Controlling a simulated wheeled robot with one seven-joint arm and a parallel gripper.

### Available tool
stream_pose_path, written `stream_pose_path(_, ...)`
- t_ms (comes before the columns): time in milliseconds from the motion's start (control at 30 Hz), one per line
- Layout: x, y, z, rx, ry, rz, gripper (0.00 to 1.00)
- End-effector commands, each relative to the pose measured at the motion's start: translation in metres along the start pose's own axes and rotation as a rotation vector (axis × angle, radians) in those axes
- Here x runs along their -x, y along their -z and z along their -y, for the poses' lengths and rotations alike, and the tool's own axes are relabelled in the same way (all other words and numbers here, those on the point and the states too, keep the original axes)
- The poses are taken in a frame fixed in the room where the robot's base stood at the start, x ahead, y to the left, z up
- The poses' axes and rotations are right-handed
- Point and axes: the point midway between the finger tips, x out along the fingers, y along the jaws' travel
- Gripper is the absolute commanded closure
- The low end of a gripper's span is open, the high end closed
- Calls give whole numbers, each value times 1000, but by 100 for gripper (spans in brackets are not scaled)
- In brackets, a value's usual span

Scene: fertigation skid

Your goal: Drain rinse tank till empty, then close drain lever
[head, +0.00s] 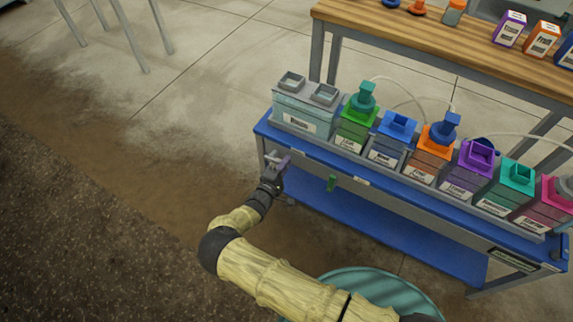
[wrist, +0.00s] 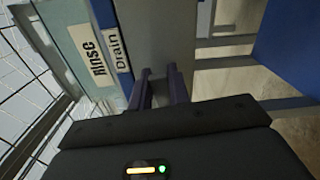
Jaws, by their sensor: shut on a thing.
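The rinse tank (head: 303,121) stands at the left end of the blue skid, pale teal with two grey square openings on top; I cannot tell its liquid level. In the wrist view its RINSE label (wrist: 88,52) sits beside a Drain label (wrist: 119,48). My gripper (head: 279,161) is at the skid's front left, below the tank. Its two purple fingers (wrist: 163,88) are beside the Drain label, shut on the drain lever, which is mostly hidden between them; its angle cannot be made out.
Several coloured containers, such as the green one (head: 356,127), line the skid. A wooden bench (head: 420,42) stands behind. A teal round drum (head: 375,282) is near my arm. Floor at left is clear.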

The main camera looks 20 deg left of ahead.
Motion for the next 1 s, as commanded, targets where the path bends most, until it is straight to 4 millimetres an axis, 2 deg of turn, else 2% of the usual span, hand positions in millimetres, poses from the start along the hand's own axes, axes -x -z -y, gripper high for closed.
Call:
stream_pose_path(100,-2,-2,-1,3,-4,5,100)
stream_pose_path(133,-2,-2,-1,3,-4,5,76)
stream_pose_path(200,-1,-2,-1,3,-3,4,62)
stream_pose_path(233,-1,-2,-1,3,-3,4,60)
stream_pose_path(533,1,-1,0,2,-1,1,60)
stream_pose_path(667,10,0,-1,2,-1,0,60)
stream_pose_path(767,23,0,-1,2,-1,-1,60)
stream_pose_path(1000,69,-1,-1,2,0,0,60)
